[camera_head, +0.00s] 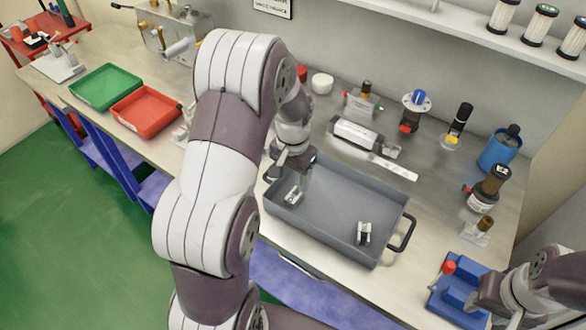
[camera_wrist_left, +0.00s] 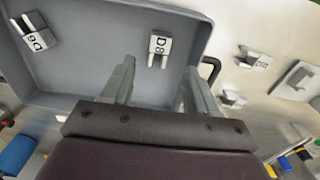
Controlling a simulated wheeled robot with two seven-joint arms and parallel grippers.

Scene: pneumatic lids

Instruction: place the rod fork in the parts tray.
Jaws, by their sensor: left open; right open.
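The grey parts tray (camera_head: 325,247) stands at the front of the table. Two small silver fork-shaped pieces lie in it, one at its left end (camera_head: 293,194) and one nearer its right end (camera_head: 364,234). In the left wrist view the pieces read D8 (camera_wrist_left: 159,47) and D6 (camera_wrist_left: 36,40); I cannot tell which is the rod fork. My left gripper (camera_head: 290,168) is over the tray's left end, its fingers (camera_wrist_left: 158,80) apart and empty, with D8 apart beyond them. My right gripper (camera_head: 473,303) is open at the bottom right, by a blue block.
Green (camera_head: 107,86) and red (camera_head: 146,110) trays stand at left. Behind the grey tray are a cylinder (camera_head: 357,134) and a white label strip (camera_head: 393,168). The blue block (camera_head: 456,303) bears a red knob. My left arm hides part of the table.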

